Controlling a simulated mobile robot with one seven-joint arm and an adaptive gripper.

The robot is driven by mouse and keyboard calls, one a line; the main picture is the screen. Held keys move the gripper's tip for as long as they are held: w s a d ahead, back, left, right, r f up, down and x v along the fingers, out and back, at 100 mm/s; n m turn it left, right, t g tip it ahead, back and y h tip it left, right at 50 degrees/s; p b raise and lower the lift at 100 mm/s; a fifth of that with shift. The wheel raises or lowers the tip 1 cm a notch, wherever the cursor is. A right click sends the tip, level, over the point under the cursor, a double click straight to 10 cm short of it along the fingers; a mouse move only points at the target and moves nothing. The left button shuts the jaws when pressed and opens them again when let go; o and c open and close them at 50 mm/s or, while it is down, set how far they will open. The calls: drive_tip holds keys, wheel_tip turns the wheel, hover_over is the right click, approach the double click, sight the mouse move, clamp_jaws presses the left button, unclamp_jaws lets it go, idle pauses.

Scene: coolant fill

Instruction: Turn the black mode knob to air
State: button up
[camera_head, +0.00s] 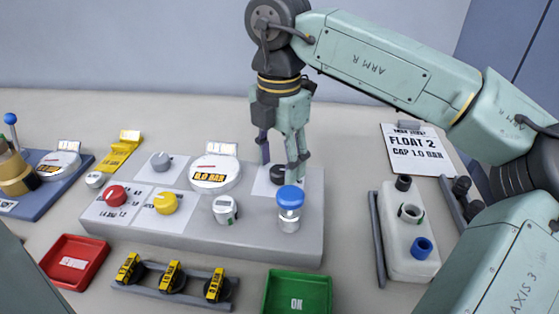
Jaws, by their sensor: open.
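The black mode knob (277,175) sits on a white label plate at the back right of the grey panel (140,232). My gripper (284,172) points down right at the knob, with one finger to its left and one to its right. The fingers are open and partly cover the knob and its label. I cannot tell whether they touch the knob. The knob's pointer and the label's words cannot be read here.
A blue-topped cylinder (290,208) stands close in front of the knob. A white dial gauge (215,174) is to the left, with red (115,195) and yellow (165,203) knobs. A green OK tray (298,292) and red tray (74,262) lie in front.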

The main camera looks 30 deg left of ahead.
drive_tip(key=shift+f, duration=0.55)
drive_tip(key=c, duration=1.1)
drive_tip(key=shift+c, duration=0.2)
